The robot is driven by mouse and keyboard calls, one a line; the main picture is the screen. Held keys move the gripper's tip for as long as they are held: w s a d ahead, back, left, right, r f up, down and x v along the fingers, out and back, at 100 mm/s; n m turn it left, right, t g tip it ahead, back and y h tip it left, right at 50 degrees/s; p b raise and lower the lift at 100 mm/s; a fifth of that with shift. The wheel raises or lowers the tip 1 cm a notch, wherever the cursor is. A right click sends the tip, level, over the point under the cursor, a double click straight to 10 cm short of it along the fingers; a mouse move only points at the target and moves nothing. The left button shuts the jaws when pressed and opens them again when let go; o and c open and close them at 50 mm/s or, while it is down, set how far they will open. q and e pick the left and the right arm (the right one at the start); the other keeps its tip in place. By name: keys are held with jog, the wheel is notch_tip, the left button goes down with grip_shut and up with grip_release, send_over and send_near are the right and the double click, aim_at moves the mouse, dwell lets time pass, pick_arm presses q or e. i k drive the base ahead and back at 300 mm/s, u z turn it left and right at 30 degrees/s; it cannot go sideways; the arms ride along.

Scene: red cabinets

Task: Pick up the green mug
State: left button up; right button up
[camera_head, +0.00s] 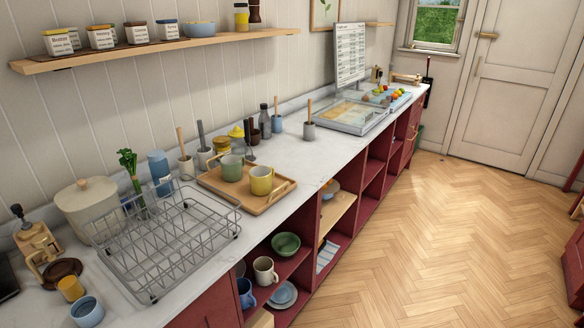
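A grey-green mug (231,168) stands upright on a wooden tray (271,205) on the white counter. A yellow mug (262,181) stands close to it on the same tray, to its right and a little nearer to me. Neither of my grippers shows in the head view.
A wire dish rack (172,247) stands left of the tray. Pots with upright handles and a dark bottle (265,121) stand behind it. Open red shelves below hold a white mug (265,270), a blue mug (246,293) and a green bowl (286,243). The wooden floor (440,240) is clear.

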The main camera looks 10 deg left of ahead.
aim_at(231, 167)
jog(key=z, duration=0.45)
jog(key=i, duration=1.65)
jog(key=u, duration=2.25)
